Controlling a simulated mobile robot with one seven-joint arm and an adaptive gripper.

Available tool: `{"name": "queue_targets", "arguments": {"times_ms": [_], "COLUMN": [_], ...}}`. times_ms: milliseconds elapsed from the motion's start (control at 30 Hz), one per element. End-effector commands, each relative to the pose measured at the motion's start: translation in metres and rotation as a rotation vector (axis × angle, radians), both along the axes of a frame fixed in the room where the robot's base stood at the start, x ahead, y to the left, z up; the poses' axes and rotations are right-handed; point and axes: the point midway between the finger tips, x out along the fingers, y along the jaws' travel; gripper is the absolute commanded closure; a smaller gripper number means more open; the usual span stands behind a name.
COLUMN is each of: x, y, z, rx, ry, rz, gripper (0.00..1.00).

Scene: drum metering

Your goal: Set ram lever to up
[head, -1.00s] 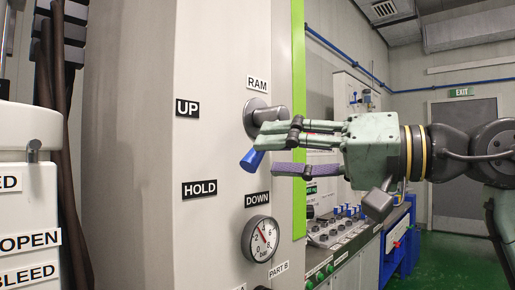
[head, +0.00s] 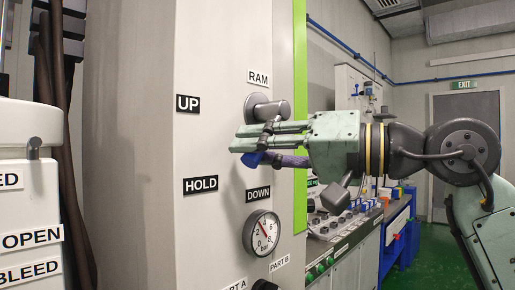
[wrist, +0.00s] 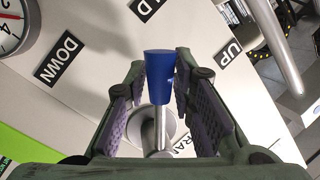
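The ram lever has a grey hub (head: 262,108) on the pale panel, under the RAM label (head: 258,77). Its blue handle (head: 252,159) hangs downward and slightly left in the head view, partly hidden by my fingers. The UP label (head: 188,103) is left of the hub, HOLD (head: 200,185) lower left and DOWN (head: 258,194) below. My gripper (head: 237,146) reaches in from the right.
A pressure gauge (head: 262,233) sits on the panel below the DOWN label. A white cabinet (head: 28,190) with OPEN and BLEED labels stands at left. A control bench (head: 345,235) is at right behind my arm.

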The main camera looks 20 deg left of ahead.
Motion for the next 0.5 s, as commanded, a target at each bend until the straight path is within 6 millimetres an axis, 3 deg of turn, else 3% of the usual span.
{"name": "queue_targets", "arguments": {"times_ms": [300,500], "x": [0.0001,0.0001], "y": [-0.0001,-0.0002], "z": [0.0001,0.0001], "rx": [0.0,0.0], "ry": [0.0,0.0], "rz": [0.0,0.0], "gripper": [1.0,1.0]}}
